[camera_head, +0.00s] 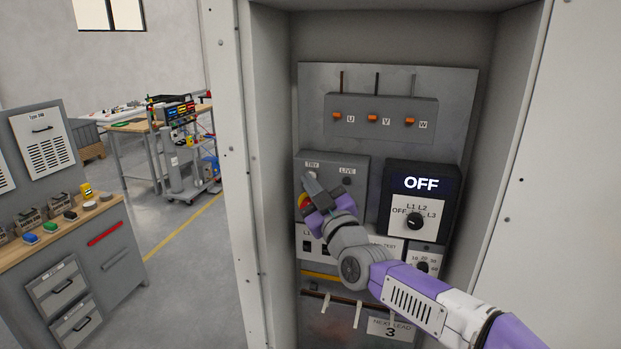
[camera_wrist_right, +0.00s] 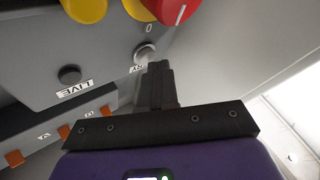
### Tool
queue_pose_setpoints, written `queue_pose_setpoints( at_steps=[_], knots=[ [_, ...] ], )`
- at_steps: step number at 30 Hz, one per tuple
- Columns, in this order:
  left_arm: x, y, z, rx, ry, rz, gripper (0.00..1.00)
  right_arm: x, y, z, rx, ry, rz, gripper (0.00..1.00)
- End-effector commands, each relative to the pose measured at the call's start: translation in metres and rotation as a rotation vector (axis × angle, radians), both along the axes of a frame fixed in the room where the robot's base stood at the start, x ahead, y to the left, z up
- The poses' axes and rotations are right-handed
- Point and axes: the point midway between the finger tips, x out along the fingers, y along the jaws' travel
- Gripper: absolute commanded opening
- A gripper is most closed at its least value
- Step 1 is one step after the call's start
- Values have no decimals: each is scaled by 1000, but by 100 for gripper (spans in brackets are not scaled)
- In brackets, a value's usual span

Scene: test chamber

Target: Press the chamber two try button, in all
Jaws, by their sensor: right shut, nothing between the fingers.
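The try button shows in the right wrist view as a pale round button (camera_wrist_right: 145,52) beside a label that is upside down and partly covered. The closed fingers (camera_wrist_right: 156,70) also show in the wrist view. I cannot tell whether they touch the button. My left gripper is not in view.
A dark LIVE button (camera_head: 347,181) sits to the right on the same box. A display reading OFF (camera_head: 421,183) stands at right, above a selector dial (camera_head: 415,221). Cabinet side walls enclose the panel.

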Motion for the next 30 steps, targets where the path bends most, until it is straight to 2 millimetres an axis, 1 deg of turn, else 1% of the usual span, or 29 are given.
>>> queue_pose_setpoints(
  at_steps=[14,22,30],
  knots=[
    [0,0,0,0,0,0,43,6,-2,0,0,1,-1,0],
    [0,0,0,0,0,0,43,6,-3,0,0,1,-1,0],
    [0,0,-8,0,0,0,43,-3,1,-2,-1,0,-1,0]
  ],
)
